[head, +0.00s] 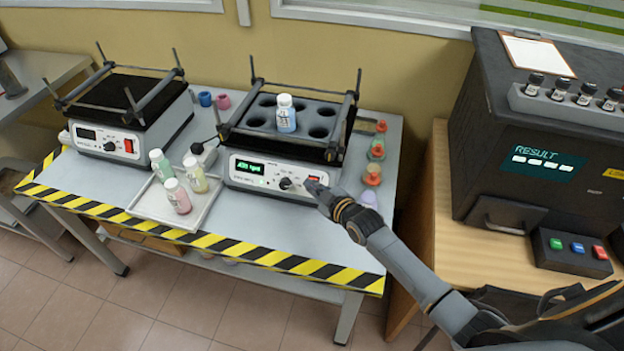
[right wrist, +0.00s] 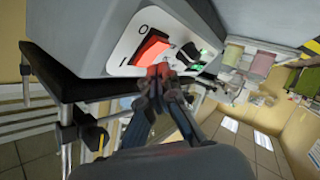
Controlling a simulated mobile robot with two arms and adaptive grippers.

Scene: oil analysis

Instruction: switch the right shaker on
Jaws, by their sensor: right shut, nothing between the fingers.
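The right shaker (head: 262,170) stands on the grey bench with its green display (head: 250,168) lit. A black knob (head: 285,184) and a red rocker switch (head: 314,179) are on its front panel. The switch shows large in the right wrist view (right wrist: 152,47), between "O" and "I" marks. My right gripper (head: 313,187) is shut and empty, its tips close below the switch; I cannot tell whether they touch the panel. In the right wrist view the fingertips (right wrist: 161,72) are just beside the switch. My left gripper is not in view.
A bottle with a blue label (head: 286,114) stands in the right shaker's rack. The left shaker (head: 112,142) has a dark display. A white tray (head: 150,207) holds several bottles. Colored stoppers stand along the bench's right side. A dark analyzer (head: 475,140) stands on the wooden table.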

